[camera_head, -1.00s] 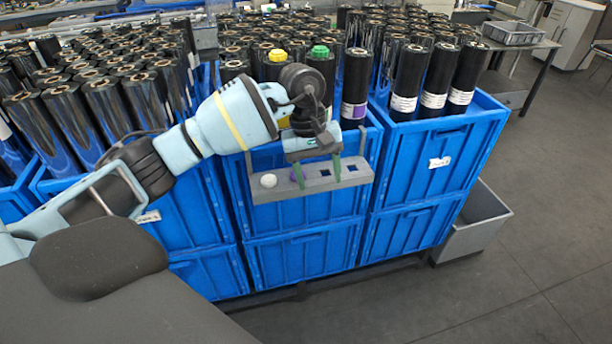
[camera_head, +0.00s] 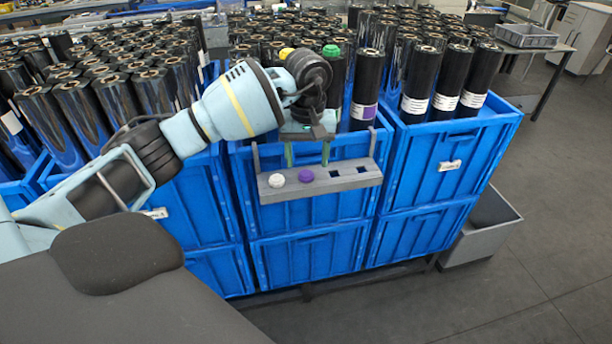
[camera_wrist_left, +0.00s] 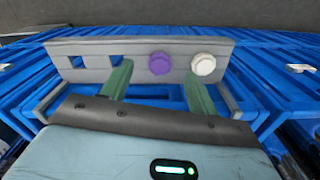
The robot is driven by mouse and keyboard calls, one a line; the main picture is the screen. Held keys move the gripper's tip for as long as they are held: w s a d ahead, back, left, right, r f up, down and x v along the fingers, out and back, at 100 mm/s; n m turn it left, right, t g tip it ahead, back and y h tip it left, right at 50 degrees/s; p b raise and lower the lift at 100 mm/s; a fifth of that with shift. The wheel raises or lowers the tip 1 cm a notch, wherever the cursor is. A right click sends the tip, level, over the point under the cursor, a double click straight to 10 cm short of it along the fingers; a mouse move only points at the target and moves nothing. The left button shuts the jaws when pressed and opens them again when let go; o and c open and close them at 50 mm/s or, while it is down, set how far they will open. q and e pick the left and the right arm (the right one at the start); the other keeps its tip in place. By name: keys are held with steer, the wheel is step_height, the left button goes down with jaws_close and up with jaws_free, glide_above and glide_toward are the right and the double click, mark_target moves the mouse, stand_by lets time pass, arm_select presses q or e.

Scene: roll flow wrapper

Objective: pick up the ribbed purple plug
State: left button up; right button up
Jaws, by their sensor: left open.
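The purple plug (camera_head: 306,176) sits in a grey holder strip (camera_head: 345,180) hung at the front of the blue crates, just right of a white plug (camera_head: 278,180). In the left wrist view the purple plug (camera_wrist_left: 160,63) lies between and beyond my green fingertips, with the white plug (camera_wrist_left: 203,64) to its right. My left gripper (camera_head: 307,160) is open and empty, with its fingers above and behind the strip in the head view. It also shows in the left wrist view (camera_wrist_left: 158,78). The purple plug's ribs are faint. My right gripper is out of view.
Two empty square holes (camera_head: 350,170) are in the right part of the strip. Blue crates (camera_head: 430,160) full of upright black rolls stand behind, two with yellow and green plugs (camera_head: 331,51). A grey bin (camera_head: 485,230) stands on the floor at right.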

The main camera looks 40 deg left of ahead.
mark_target(306, 174)
arm_select(q)
steer(key=shift+w+a+f, duration=0.1)
steer(key=shift+a+f, duration=0.05)
steer(key=shift+f, duration=0.95)
steer(key=shift+w+a+f, duration=0.1)
steer(key=shift+f, duration=1)
steer(key=c, duration=1.1)
